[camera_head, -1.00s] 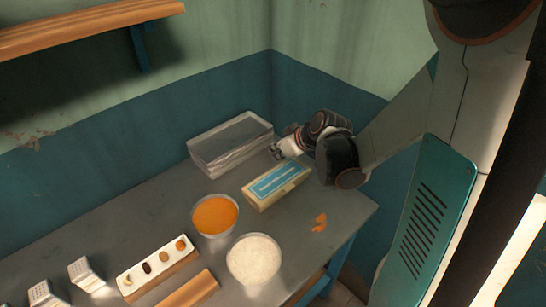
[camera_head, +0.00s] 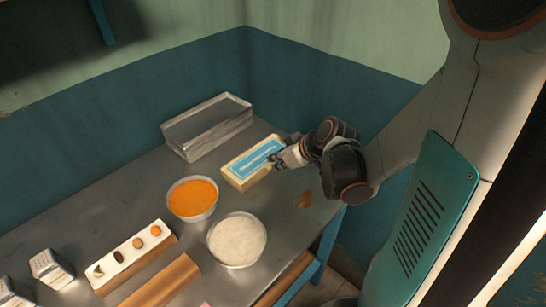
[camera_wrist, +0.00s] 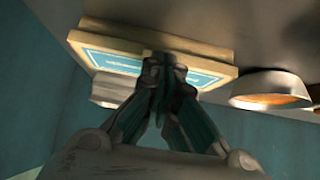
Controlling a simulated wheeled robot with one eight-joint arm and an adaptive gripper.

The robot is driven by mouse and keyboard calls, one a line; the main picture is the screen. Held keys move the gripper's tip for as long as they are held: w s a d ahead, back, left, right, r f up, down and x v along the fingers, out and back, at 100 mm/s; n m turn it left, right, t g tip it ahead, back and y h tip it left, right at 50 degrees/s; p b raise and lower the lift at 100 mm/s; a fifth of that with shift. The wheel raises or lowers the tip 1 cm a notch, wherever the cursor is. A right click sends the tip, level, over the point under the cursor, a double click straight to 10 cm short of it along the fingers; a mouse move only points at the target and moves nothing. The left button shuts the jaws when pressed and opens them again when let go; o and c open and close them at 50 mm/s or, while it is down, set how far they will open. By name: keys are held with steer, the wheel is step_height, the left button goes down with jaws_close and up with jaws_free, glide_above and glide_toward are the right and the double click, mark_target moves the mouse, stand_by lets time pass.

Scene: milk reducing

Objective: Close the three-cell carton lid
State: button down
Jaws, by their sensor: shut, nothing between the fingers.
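The carton (camera_head: 233,180) is a cream box with a blue label on its lid (camera_head: 256,157), on the metal table near the back corner. The lid looks flat over the box, and no open cell shows. I cannot tell whether it is fully pressed down. In the wrist view the fingertips (camera_wrist: 168,68) overlap the edge of the labelled lid (camera_wrist: 110,57). Whether they touch it is unclear.
A bowl of orange food (camera_head: 193,198) and a bowl of white grains (camera_head: 237,240) stand in front. A holder with small items (camera_head: 135,258) is at front left.

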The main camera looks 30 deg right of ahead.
steer(key=shift+s+d+f+b, duration=0.1)
steer(key=shift+s+f+b, duration=0.05)
steer(key=shift+f+b, duration=0.4)
steer(key=shift+s+f+b, duration=0.15)
steer(key=shift+f+b, duration=0.15)
steer(key=shift+f, duration=0.4)
steer(key=shift+w+f+b, duration=0.15)
steer(key=shift+w+b, duration=0.2)
